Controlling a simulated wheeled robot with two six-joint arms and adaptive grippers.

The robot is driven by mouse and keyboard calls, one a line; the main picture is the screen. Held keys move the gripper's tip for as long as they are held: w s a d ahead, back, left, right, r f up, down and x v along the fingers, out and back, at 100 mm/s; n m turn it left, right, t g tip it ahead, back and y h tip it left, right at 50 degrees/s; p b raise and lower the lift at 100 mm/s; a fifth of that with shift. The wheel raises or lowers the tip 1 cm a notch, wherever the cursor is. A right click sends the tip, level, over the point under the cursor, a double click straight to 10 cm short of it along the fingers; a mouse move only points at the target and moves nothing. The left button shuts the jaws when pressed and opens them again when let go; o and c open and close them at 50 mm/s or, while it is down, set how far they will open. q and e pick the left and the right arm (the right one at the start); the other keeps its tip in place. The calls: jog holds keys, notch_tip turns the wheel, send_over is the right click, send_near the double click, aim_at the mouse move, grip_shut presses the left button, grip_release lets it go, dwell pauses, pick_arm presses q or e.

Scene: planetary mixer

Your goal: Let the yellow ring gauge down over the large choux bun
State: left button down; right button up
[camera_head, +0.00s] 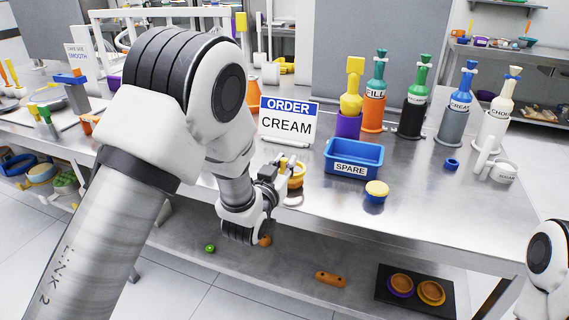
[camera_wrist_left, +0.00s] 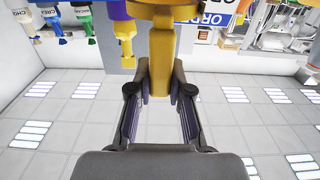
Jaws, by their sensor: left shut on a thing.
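The yellow ring gauge (camera_head: 297,182) is beside my left gripper (camera_head: 278,168) in the head view, near the front edge of the steel table. That gripper is shut on the gauge's yellow upright part (camera_wrist_left: 162,50), which shows between the fingertips in the left wrist view. A tan rounded top shows at the ring; I cannot tell if it is the large choux bun, or whether the ring is around it. A pale round disc (camera_head: 293,199) lies just below the ring. My right gripper is out of view.
A blue SPARE bin (camera_head: 354,158), an ORDER CREAM sign (camera_head: 288,122) and a yellow-topped tool in a purple holder (camera_head: 347,125) stand behind. Several bottles line the back right. A dark tray (camera_head: 386,293) with two ringed brown rounds is on the lower shelf. The front right tabletop is clear.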

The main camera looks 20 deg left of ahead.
pick_arm(q)
jog(key=shift+f+b, duration=0.8)
jog(key=shift+f, duration=0.1)
dwell(0.8)
jog(key=shift+r, duration=0.1)
jog(key=shift+r+p, duration=0.75)
jog(key=shift+r, duration=0.2)
dwell(0.3)
jog(key=shift+f+b, duration=0.95)
jog(key=shift+f, duration=0.1)
dwell(0.6)
dwell(0.4)
jog(key=shift+r+p, duration=2.85)
jog(key=shift+r, duration=1.15)
